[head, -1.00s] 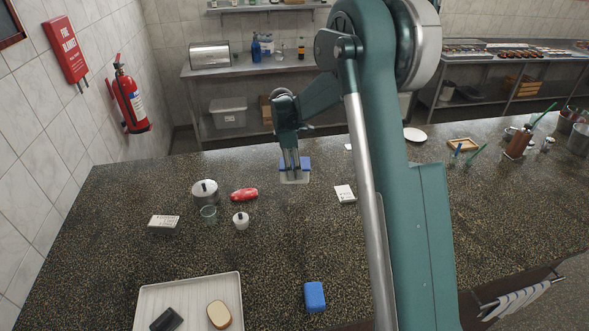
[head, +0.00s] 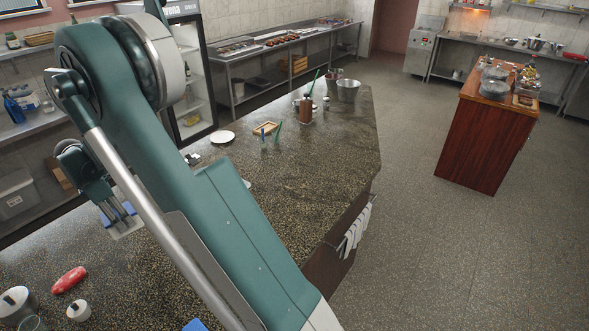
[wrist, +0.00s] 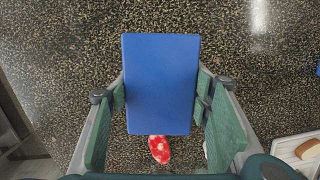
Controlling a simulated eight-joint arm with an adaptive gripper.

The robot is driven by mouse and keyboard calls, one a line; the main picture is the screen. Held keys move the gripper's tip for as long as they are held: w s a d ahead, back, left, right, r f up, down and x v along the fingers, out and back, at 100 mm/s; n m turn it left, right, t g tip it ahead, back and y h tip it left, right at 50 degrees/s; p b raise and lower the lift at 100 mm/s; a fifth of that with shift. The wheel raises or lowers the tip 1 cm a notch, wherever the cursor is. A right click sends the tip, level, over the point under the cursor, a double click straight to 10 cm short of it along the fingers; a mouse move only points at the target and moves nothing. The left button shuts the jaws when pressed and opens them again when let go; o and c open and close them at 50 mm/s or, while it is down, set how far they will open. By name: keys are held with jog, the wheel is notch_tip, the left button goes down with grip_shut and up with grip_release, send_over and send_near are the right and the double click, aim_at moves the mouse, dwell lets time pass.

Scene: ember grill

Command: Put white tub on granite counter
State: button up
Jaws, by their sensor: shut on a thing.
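The white tub (head: 126,232) has a blue lid and is in my gripper (head: 117,213), near the far edge of the counter in the head view. In the wrist view the flat blue lid (wrist: 160,84) fills the space between the two green fingers of my gripper, which are shut on the tub's sides. The lid hides the tub's white body there. The speckled dark granite counter (head: 300,190) lies under the tub. I cannot tell whether the tub touches the counter or hangs above it.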

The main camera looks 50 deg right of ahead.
jog(key=s+d, duration=0.3)
jog(key=d, duration=0.8)
jog(key=s+d+n+b, duration=0.1)
jog(key=s+d, duration=0.3)
jog(key=d, duration=0.8)
jog(key=s+d, duration=0.3)
jog(key=d, duration=0.8)
jog(key=s+d+n+b, duration=0.1)
jog(key=s+d, duration=2.1)
jog(key=d, duration=0.4)
jog(key=shift+s+d+r+b, duration=0.15)
jog(key=shift+s+d+b, duration=0.05)
jog(key=shift+b, duration=0.1)
notch_tip(320, 180, down, 6)
jog(key=shift+f, duration=2)
